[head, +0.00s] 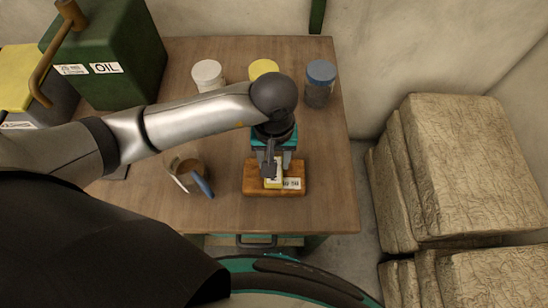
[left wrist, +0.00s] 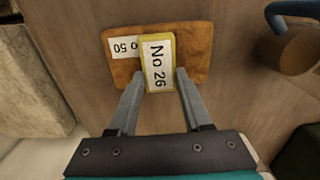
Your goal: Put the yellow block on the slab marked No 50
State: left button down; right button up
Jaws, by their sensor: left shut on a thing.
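The yellow block (head: 274,181) has a white label reading No 26 in the left wrist view (left wrist: 157,65). My left gripper (head: 277,165) is shut on it, with one finger on each side in the left wrist view (left wrist: 160,75). The orange-brown wooden slab (head: 255,178) lies on the table directly under the block; it also shows in the left wrist view (left wrist: 195,45). Its white label reads "o 50", the rest hidden by the block. I cannot tell whether the block touches the slab. My right gripper is not in view.
A mug with a blue handle (head: 202,185) stands left of the slab. Jars with white (head: 207,72), yellow (head: 263,68) and blue (head: 321,72) lids stand at the back. A green OIL can (head: 110,50) is back left. The table (head: 325,170) is clear right of the slab.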

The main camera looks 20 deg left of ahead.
pick_arm(q)
jog(key=shift+f, duration=0.15)
jog(key=shift+c, duration=1.7)
grip_release()
jog(key=shift+r, duration=0.25)
notch_tip(320, 180, up, 12)
jog(key=p, duration=0.1)
